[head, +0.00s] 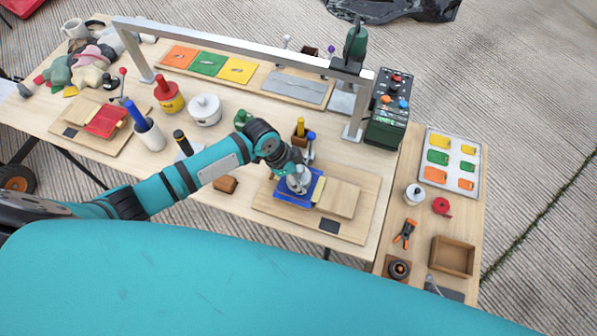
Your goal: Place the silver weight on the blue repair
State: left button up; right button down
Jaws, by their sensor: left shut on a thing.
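My left arm reaches in from the left, and my left gripper (297,180) is over the blue repair (288,197) on a wooden board near the front of the main table. The gripper is shut on a small silvery thing that appears to be the silver weight (300,186). The fingers hide much of it. It is right above or touching the blue repair; I cannot tell which. Blue shows around the gripper on several sides. My right gripper is not in view.
A wooden board (263,202) lies under the repair, with a beige block (340,198) to its right. A brown block (225,184) is to the left. A white lidded pot (205,109) stands behind my arm. A metal rail (240,47) spans the back. The side table (425,225) holds tools.

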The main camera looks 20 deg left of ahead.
pick_arm(q)
jog(key=shift+w, duration=0.1)
jog(key=o, duration=1.7)
jog(key=shift+r, duration=0.15)
jog(key=b+v, duration=0.1)
jog(key=v, duration=1.1)
